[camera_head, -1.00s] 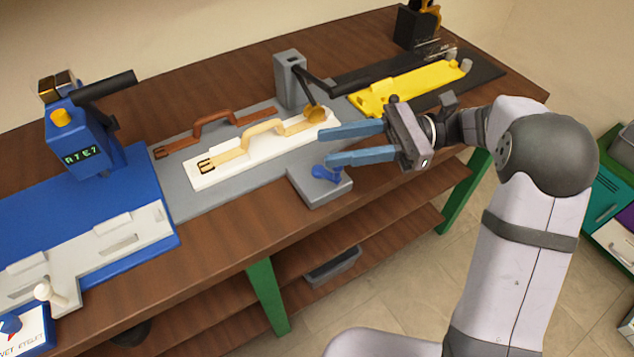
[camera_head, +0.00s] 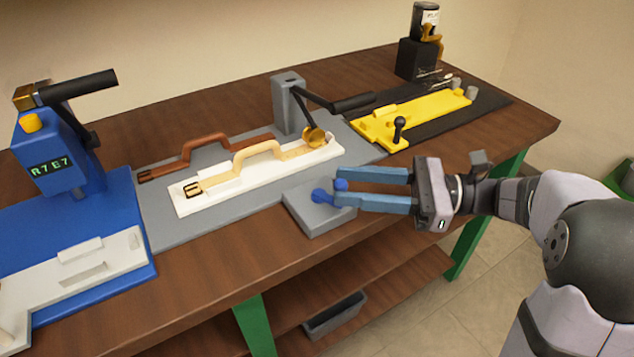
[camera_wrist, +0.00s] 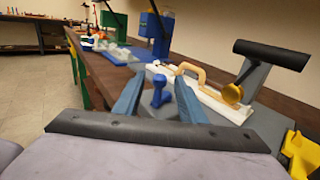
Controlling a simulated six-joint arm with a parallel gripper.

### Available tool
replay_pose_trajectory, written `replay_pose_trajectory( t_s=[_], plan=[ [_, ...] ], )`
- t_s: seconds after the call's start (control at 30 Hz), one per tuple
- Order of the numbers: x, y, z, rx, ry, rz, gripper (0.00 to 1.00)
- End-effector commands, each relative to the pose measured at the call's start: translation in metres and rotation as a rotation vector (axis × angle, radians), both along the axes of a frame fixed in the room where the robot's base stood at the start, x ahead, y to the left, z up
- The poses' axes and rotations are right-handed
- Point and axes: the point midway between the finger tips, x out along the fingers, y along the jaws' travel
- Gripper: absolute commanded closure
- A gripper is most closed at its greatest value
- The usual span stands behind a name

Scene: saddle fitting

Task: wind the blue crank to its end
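The blue crank (camera_head: 323,196) sits on a grey block (camera_head: 309,219) at the front edge of the grey base plate. It has a hub and a raised blue knob (camera_head: 341,185). My gripper (camera_head: 349,187) comes in from the right with its two blue fingers apart. The fingertips lie around the knob side of the crank; I cannot tell whether they touch it. In the wrist view the crank (camera_wrist: 158,91) stands upright between the open fingers (camera_wrist: 159,78), with gaps visible on both sides.
Behind the crank lies a white fixture (camera_head: 215,199) with a tan strap handle (camera_head: 258,150). A grey post with a black lever (camera_head: 352,102) stands behind it. A yellow fixture (camera_head: 428,114) is at the right, a blue press (camera_head: 55,160) at the left.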

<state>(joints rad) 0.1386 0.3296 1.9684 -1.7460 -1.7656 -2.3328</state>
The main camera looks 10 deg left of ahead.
Motion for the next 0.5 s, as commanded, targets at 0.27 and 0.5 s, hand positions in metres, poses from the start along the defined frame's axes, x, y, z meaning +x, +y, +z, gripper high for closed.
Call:
replay_pose_trajectory(
  t_s=[0.27,0.5],
  plan=[
    [-0.006,0.036,0.001,0.0,0.002,0.005,0.63],
    [-0.008,0.058,0.001,-0.001,0.0,0.002,0.63]
  ],
)
